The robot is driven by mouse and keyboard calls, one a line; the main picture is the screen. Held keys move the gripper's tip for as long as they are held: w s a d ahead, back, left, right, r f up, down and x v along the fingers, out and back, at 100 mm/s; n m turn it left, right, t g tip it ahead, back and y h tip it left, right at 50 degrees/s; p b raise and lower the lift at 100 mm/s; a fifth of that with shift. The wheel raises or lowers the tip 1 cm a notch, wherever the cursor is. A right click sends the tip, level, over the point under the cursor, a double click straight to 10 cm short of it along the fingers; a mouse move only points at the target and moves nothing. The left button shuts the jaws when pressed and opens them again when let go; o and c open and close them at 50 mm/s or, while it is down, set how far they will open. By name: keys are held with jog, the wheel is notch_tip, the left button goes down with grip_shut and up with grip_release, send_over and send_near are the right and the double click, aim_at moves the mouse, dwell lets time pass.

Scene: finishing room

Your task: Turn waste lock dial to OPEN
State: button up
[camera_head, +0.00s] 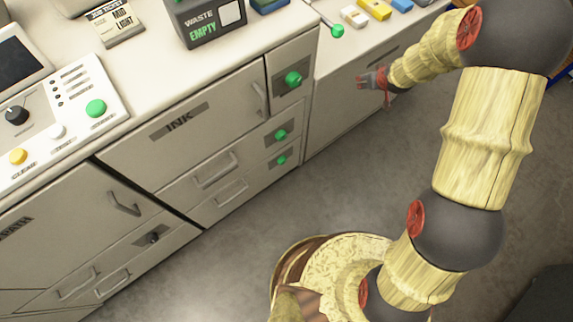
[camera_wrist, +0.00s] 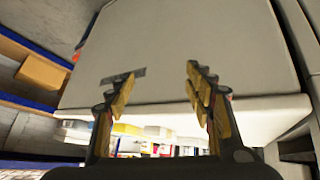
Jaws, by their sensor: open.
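Three green dials sit on small dark plates on the cabinet front in the head view: an upper one (camera_head: 292,79), a middle one (camera_head: 280,135) and a lower one (camera_head: 281,160). A dark dial (camera_head: 152,238) sits on the lower left cabinet. No lettering beside them is legible, so I cannot tell which is the waste lock dial. A dark box marked WASTE EMPTY (camera_head: 210,22) stands on the counter above. My gripper (camera_head: 362,82) is right of the green dials, apart from them, before a plain cabinet panel. In the wrist view my gripper (camera_wrist: 160,76) is open and empty.
The INK cabinet door (camera_head: 185,120) has a bar handle (camera_head: 258,98). A control panel (camera_head: 60,115) with knobs is on the left counter. Small coloured blocks (camera_head: 375,9) lie on the right counter. Open grey floor (camera_head: 230,235) lies before the cabinets.

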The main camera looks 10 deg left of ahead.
jog(key=a+f+n+y+b, duration=0.1)
jog(key=a+f, duration=0.2)
jog(key=f, duration=0.7)
jog(key=a+f+y, duration=0.1)
jog(key=a+f, duration=0.1)
jog(key=f, duration=0.8)
jog(key=n+t+y+b, duration=0.1)
jog(key=t+y+b, duration=0.15)
jog(key=y, duration=0.95)
send_near(284, 162)
jog(key=shift+f+b+x, duration=0.15)
jog(key=shift+b+x, duration=0.4)
jog(key=shift+x, duration=1.6)
jog(key=shift+f+b+x, duration=0.2)
jog(key=shift+b+x, duration=0.3)
jog(key=shift+x, duration=1.65)
jog(key=shift+w, duration=0.1)
jog(key=shift+c, duration=1.3)
jog(key=c, duration=0.9)
